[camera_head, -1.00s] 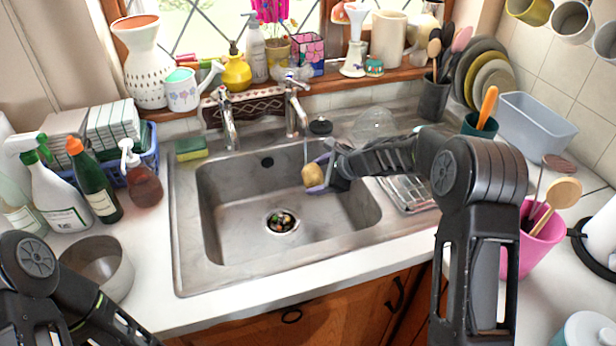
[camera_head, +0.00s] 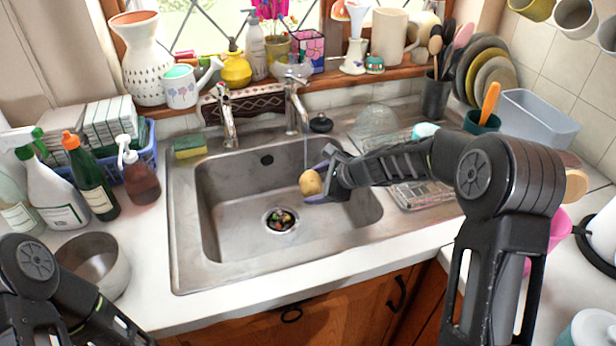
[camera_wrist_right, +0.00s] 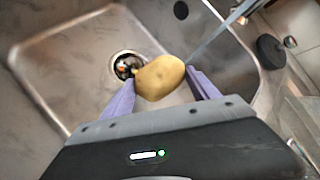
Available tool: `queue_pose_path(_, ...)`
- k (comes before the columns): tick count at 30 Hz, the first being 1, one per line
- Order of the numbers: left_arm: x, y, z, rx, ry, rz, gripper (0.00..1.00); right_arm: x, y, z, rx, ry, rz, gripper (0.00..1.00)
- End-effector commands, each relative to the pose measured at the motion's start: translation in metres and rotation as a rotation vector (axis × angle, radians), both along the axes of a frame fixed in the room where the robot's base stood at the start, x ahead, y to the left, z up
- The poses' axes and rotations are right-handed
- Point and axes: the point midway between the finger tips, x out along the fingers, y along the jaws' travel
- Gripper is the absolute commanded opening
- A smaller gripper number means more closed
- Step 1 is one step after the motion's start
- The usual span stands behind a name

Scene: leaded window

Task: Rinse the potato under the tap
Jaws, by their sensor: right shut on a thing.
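My right gripper (camera_head: 318,182) is shut on the potato (camera_head: 310,183), a small yellow-brown lump held over the right part of the steel sink (camera_head: 235,240). In the right wrist view the potato (camera_wrist_right: 160,77) sits between the two purple fingertips. The right tap (camera_head: 294,105) is running; a thin stream of water (camera_head: 306,150) comes down at the potato. In the wrist view the stream (camera_wrist_right: 215,38) passes close to the potato's upper right; I cannot tell exactly where it lands. Only part of my left arm shows at the lower left; its gripper is out of view.
The sink drain (camera_head: 280,220) holds some scraps. A green and yellow sponge (camera_head: 189,147) lies at the sink's left rim. Spray bottles and a metal pot (camera_head: 92,262) stand left. A wire drying rack (camera_head: 420,193) is right of the basin. The basin's left part is clear.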

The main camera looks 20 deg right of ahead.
Motion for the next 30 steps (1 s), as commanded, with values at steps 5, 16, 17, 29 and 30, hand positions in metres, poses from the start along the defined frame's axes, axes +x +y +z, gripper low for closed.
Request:
queue_pose_path(5,0.0,0.0,-0.009,0.0,0.0,0.0,0.34,-0.015,0.006,-0.001,0.001,0.0,0.0,0.26)
queue_pose_path(16,0.0,0.0,-0.016,0.0,0.0,0.0,0.34,-0.035,0.014,0.0,-0.001,0.0,0.001,0.26)
queue_pose_path(17,0.0,0.0,-0.015,0.0,0.0,0.0,0.34,-0.035,0.014,0.0,-0.001,0.0,0.001,0.26)
queue_pose_path(29,0.0,0.0,-0.015,0.0,0.0,0.0,0.34,-0.035,0.013,0.0,-0.001,0.0,0.001,0.26)
queue_pose_path(30,0.0,0.0,-0.015,0.0,0.0,0.0,0.34,-0.035,0.013,0.0,-0.001,0.0,0.001,0.26)
